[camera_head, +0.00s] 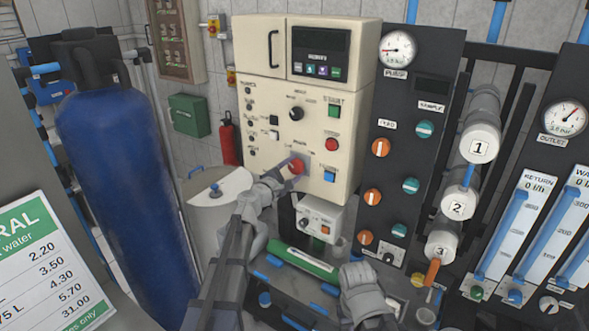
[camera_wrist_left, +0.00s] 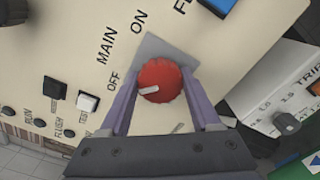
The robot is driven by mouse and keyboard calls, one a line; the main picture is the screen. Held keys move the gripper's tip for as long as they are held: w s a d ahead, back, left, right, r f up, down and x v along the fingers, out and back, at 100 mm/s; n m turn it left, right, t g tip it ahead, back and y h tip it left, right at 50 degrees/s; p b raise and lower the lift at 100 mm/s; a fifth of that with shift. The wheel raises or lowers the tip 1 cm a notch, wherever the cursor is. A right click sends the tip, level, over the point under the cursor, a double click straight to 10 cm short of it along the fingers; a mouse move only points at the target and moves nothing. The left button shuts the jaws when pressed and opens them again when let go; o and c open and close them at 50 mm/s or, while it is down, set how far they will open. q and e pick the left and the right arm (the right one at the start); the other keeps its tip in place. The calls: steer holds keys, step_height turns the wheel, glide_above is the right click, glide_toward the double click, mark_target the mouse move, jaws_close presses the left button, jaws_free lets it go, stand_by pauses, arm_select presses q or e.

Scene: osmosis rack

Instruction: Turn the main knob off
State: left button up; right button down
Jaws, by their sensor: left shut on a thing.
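The red main knob (camera_head: 296,166) is on the front of the cream control cabinet (camera_head: 268,115). In the left wrist view the knob (camera_wrist_left: 163,74) sits on a grey plate, with MAIN, ON and OFF printed beside it. Its white mark lies on the left side and points toward the OFF label (camera_wrist_left: 113,82). My left gripper (camera_head: 291,164) is shut on the knob; its purple fingers (camera_wrist_left: 161,88) stand on either side of it. My right gripper (camera_head: 362,283) is low in front of the rack, and its fingers cannot be made out.
A blue push button (camera_head: 330,176) and a red round button (camera_head: 331,145) are close right of the knob. A small white box (camera_head: 319,221) juts out below. A blue tank (camera_head: 115,180) stands left. A dark panel with orange and teal valves (camera_head: 381,147) is at right.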

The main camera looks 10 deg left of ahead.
stand_by(0.3)
arm_select(q)
steer(key=o, duration=1.4)
steer(key=v, duration=0.7)
steer(key=shift+s+a, duration=0.1)
steer(key=shift+s, duration=0.25)
